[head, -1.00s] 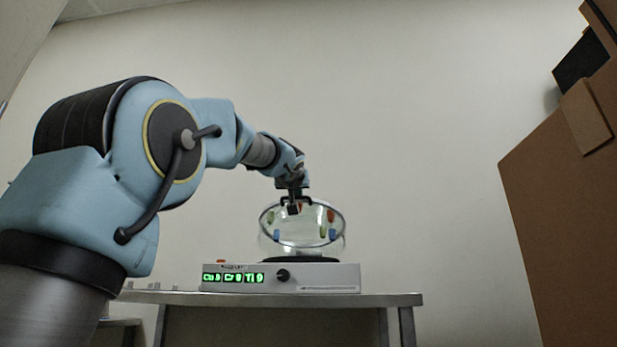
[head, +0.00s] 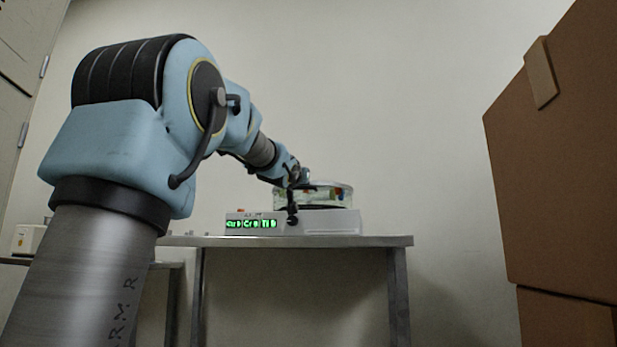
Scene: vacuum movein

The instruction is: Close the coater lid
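The coater (head: 340,225) is a low white box with green lit digits on its front, standing on a metal table. Its clear round lid (head: 335,194) now lies low and looks about level over the dark round base on top of the box. Whether the rim is fully seated cannot be told. My gripper (head: 292,212) is at the left front of the lid, in front of the coater box. Its fingers are small and dark, so I cannot tell whether they are open, shut or touching the lid.
The metal table (head: 375,241) has free room to the right of the coater. A stack of brown cardboard boxes (head: 560,150) stands close on the right. A lower side table with a small white device (head: 28,239) is at the far left.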

